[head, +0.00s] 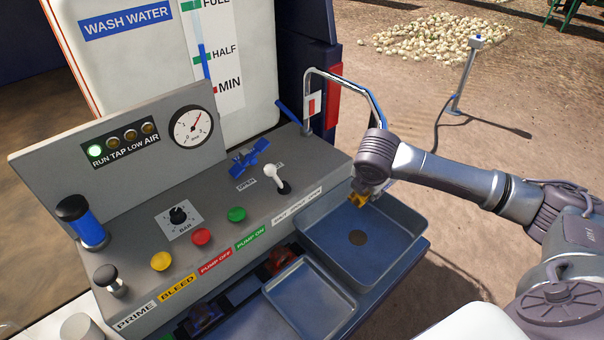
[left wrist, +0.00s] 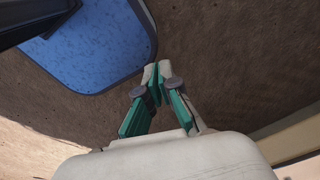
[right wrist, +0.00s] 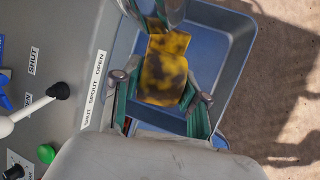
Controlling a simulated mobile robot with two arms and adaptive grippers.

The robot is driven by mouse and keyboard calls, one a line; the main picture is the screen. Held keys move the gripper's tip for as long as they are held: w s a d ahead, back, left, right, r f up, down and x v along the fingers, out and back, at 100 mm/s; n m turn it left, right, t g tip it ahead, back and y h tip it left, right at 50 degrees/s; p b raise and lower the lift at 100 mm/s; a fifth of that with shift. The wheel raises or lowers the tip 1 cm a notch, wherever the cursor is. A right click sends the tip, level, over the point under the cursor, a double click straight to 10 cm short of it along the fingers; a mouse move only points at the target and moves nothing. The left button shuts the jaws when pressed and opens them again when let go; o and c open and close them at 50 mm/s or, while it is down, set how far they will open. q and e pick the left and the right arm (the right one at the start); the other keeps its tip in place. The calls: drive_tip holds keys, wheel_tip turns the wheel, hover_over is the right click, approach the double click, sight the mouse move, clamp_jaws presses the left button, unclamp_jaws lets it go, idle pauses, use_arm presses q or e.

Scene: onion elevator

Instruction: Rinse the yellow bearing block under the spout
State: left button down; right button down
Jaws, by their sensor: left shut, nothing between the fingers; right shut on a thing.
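The yellow bearing block (head: 358,199) is in my right gripper (head: 366,190), over the grey basin (head: 400,245) at the right of the console. In the right wrist view the block (right wrist: 164,72) shows dark brown patches, and the fingers (right wrist: 158,100) are shut on it. The chrome spout (head: 345,80) arches from the console towards the basin; my right arm hides its end in the head view. A shiny grey shape overlaps the block's far end in the right wrist view; I cannot tell if it is spout or water. My left gripper (left wrist: 158,88) is shut and empty, outside the head view.
The white-knobbed spout lever (head: 276,178) and a blue valve handle (head: 248,155) stand on the console. Green (head: 236,215), red (head: 202,236) and yellow (head: 161,261) buttons line its front. A shallow tray (head: 310,300) sits beside the basin. The RUN lamp (head: 95,151) is green.

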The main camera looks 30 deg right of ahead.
use_arm(q)
drive_tip(key=w+d+r+m+t+h, duration=0.1)
drive_tip(key=w+d+r+m+h, duration=0.2)
drive_tip(key=d, duration=0.5)
drive_tip(key=w+d+r+m+t+h, duration=0.1)
drive_tip(key=w+d+r+m+t, duration=0.2)
drive_tip(key=d+m, duration=0.45)
drive_tip(key=w+d+r+m+h, duration=0.25)
drive_tip(key=d+r, duration=0.25)
drive_tip(key=d, duration=0.5)
drive_tip(key=w+d+r+m+t+h, duration=0.1)
drive_tip(key=d+r+m+h, duration=0.55)
drive_tip(key=d+r, duration=0.85)
drive_tip(key=w+r+m+g+h, duration=0.1)
drive_tip(key=w+r+m+h, duration=0.6)
drive_tip(key=w+r, duration=0.85)
drive_tip(key=m+t+y, duration=0.1)
drive_tip(key=m+y, duration=0.7)
drive_tip(key=m, duration=1.1)
approach(277, 179)
drive_tip(key=w+d, duration=0.2)
drive_tip(key=shift+w+d, duration=0.15)
drive_tip(key=shift+d, duration=0.15)
